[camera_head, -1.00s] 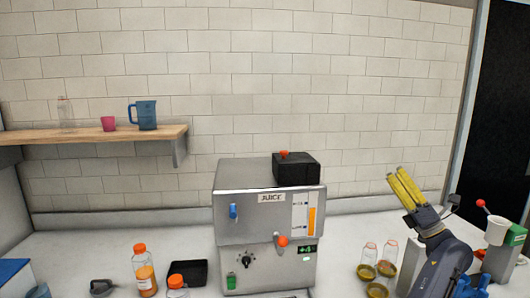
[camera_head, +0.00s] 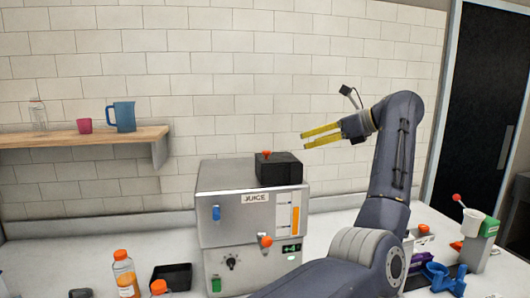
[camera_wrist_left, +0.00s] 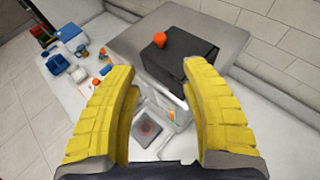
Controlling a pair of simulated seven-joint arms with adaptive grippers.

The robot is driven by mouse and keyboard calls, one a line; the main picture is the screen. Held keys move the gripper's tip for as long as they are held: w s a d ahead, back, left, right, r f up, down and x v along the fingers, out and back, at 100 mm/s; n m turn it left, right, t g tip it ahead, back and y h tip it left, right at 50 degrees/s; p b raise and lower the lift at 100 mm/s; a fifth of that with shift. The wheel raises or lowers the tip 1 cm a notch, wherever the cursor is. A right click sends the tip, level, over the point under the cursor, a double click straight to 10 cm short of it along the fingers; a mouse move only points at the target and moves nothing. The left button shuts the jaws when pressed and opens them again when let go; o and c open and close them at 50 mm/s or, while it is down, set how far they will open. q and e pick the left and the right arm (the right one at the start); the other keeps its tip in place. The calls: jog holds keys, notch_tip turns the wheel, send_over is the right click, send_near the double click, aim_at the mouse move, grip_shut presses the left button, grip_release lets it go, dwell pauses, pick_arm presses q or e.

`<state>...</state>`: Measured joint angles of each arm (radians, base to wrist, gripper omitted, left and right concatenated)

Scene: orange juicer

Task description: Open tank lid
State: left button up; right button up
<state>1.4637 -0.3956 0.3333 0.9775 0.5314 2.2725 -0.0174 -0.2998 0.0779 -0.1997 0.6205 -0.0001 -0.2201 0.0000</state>
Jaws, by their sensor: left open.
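The juicer (camera_head: 225,190) is a silver box marked JUICE. Its black tank lid (camera_head: 280,171) sits shut on top, with a small orange knob (camera_head: 266,154). My left gripper (camera_head: 304,140) is open and empty, above and to the right of the lid, its yellow fingers pointing left. In the left wrist view, the lid (camera_wrist_left: 190,60) and knob (camera_wrist_left: 160,39) lie beyond the fingertips (camera_wrist_left: 156,69), apart from them. The right finger overlaps part of the lid. My right gripper is not in view.
An orange-capped bottle (camera_head: 124,275) and a black tray (camera_head: 172,276) stand left of the juicer.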

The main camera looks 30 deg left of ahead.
aim_at(269, 152)
pick_arm(q)
jog(key=x, duration=1.6)
jog(key=shift+a, duration=0.15)
jog(key=shift+o, duration=0.3)
grip_shut()
jog(key=shift+r, duration=0.1)
